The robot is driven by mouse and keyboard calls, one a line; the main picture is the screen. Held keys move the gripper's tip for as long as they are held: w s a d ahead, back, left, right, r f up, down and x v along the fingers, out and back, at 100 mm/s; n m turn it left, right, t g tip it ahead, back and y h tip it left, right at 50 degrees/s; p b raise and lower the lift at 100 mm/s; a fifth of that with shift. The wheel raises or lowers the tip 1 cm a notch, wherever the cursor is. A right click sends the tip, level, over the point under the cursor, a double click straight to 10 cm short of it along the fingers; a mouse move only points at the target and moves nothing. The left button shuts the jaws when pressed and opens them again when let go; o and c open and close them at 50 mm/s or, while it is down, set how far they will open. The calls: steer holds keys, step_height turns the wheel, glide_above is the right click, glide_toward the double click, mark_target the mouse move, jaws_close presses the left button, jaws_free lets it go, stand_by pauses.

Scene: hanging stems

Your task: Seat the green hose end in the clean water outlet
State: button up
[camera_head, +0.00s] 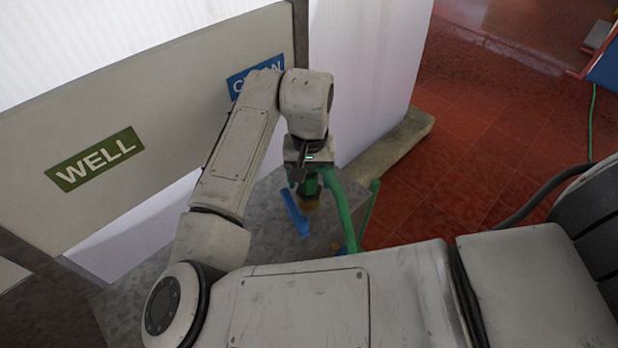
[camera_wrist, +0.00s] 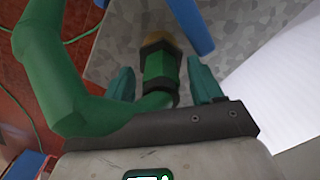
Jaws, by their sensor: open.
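The green hose (camera_head: 343,215) bends beside my gripper (camera_head: 306,186) in the head view. Its end, with a brass-coloured tip (camera_head: 308,203), points down over a grey surface. In the wrist view the green hose end (camera_wrist: 158,70) lies between the two teal fingers of my gripper (camera_wrist: 160,80), which stand apart with a visible gap on the right side. The tip points away from the wrist. A blue bar or pipe (camera_head: 294,213) is close to the left of the tip; it also shows in the wrist view (camera_wrist: 190,25). No outlet opening is clearly seen.
A blue sign (camera_head: 240,83), partly hidden by my arm, and a green WELL sign (camera_head: 94,159) are on a pale panel (camera_head: 170,110). The speckled grey surface (camera_head: 265,220) lies below. Red tiled floor (camera_head: 465,150) is open to the right.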

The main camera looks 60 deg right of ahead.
step_height(320, 180, up, 10)
stand_by(0.4)
